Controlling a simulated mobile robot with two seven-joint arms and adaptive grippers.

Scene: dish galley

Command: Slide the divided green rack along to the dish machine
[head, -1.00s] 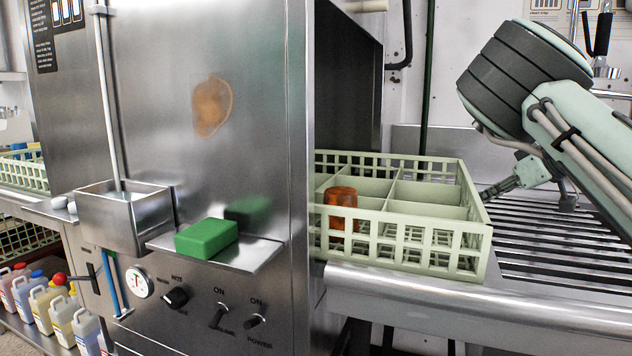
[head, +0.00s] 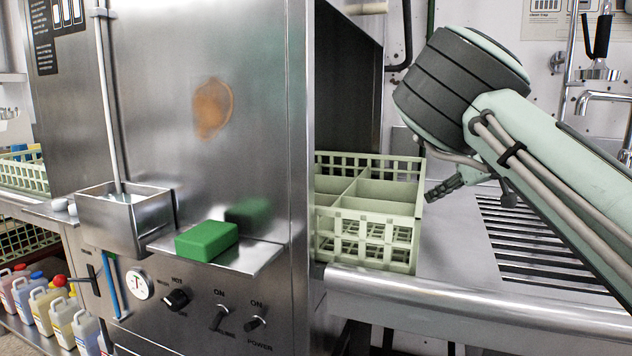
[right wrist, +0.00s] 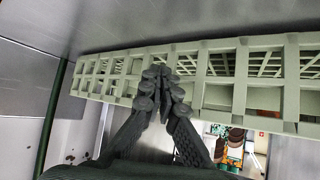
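The divided pale green rack (head: 372,230) sits on the steel counter at the opening of the dish machine (head: 215,120). Its left part is hidden behind the machine's front panel. My right gripper (head: 432,195) is at the rack's right side, its fingers pointing at the rack wall. In the right wrist view the rack's lattice wall (right wrist: 243,80) spans the picture, and the fingertips (right wrist: 163,78) are close together against it, with nothing seen between them. I cannot tell from these views whether they press on it. My left gripper is not in view.
A green block (head: 207,240) lies on a small steel shelf on the machine front, beside a steel box (head: 125,220). The slatted counter (head: 535,240) to the right of the rack is clear. Several jugs (head: 55,310) stand low at the left.

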